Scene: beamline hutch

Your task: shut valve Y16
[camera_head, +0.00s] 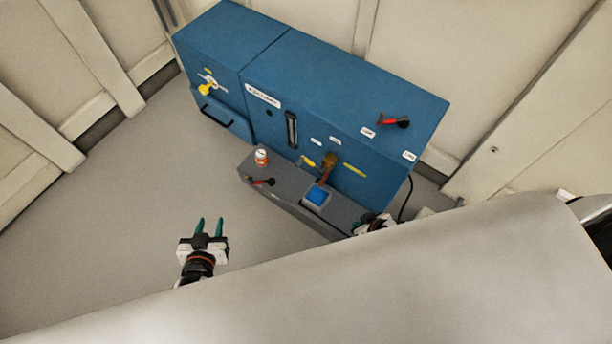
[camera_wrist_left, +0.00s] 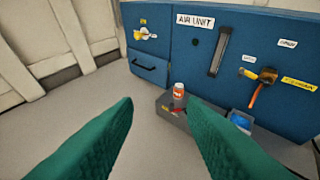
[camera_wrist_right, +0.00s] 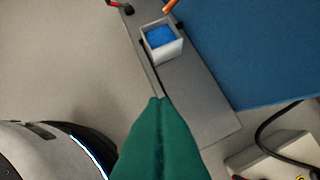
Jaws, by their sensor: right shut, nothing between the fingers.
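The blue air unit (camera_head: 330,85) carries several valve handles; their tags are too small to read, so I cannot tell which is Y16. A yellow handle (camera_head: 206,89) is on the front at left. An orange lever (camera_head: 327,168) is on the front near yellow labels; it also shows in the left wrist view (camera_wrist_left: 262,88). A red-and-black handle (camera_head: 393,121) is at the upper right. Another red-and-black handle (camera_head: 262,182) is on the grey ledge. My left gripper (camera_head: 209,222) is open and empty, short of the unit. My right gripper (camera_wrist_right: 160,100) is shut and empty near the ledge's right end.
The grey ledge (camera_wrist_right: 205,112) along the unit's foot bears an orange-and-white jar (camera_head: 261,157) and an open box with blue contents (camera_head: 317,196). A black cable (camera_wrist_right: 275,118) runs at the right. The floor (camera_head: 130,210) at left is clear. Pale walls stand behind.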

